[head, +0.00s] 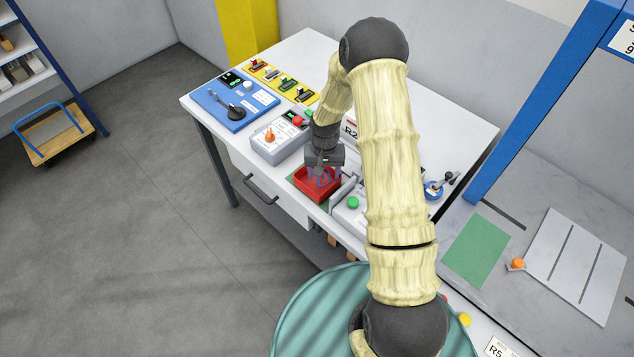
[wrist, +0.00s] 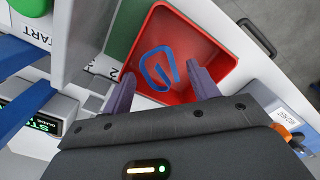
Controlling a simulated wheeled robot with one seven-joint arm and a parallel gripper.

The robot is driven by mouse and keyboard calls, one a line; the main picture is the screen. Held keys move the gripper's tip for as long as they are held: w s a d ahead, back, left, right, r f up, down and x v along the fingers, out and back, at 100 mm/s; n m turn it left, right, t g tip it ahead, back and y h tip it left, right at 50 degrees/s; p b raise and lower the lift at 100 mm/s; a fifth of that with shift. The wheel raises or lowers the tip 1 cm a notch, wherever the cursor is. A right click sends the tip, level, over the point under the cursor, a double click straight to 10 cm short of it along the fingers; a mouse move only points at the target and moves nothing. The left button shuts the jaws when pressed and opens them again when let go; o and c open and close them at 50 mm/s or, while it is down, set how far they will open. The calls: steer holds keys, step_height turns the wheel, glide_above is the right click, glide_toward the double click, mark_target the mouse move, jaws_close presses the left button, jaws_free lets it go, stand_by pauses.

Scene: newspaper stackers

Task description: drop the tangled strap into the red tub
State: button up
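The red tub (head: 321,196) sits on the white table near its front edge. In the wrist view the tub (wrist: 222,42) is a square tray with raised walls. The tangled strap (wrist: 149,73) is a blue loop that appears to lie on the tub's floor. My gripper (head: 323,172) is directly over the tub, pointing down. In the wrist view its two purple fingers (wrist: 161,79) are spread apart, with the strap showing beyond and between their tips. Nothing appears pinched between them. In the head view the gripper partly hides the strap.
A grey box with an orange knob (head: 270,134) stands left of the tub. A device with a green button (head: 353,203) stands close on the right. A blue board (head: 236,106) and a yellow strip of switches (head: 283,80) are farther back. A drawer handle (head: 261,190) juts from the table front.

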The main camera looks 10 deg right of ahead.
steer(key=shift+a+r, duration=0.1)
step_height(320, 180, up, 17)
steer(key=b, duration=0.3)
stand_by(0.5)
steer(key=shift+r, duration=0.1)
stand_by(0.6)
steer(key=s+r+n+t, duration=0.2)
steer(key=s+r, duration=0.1)
steer(key=s, duration=1.6)
steer(key=shift+t, duration=0.3)
steer(key=shift+s, duration=0.1)
steer(key=shift+c, duration=0.2)
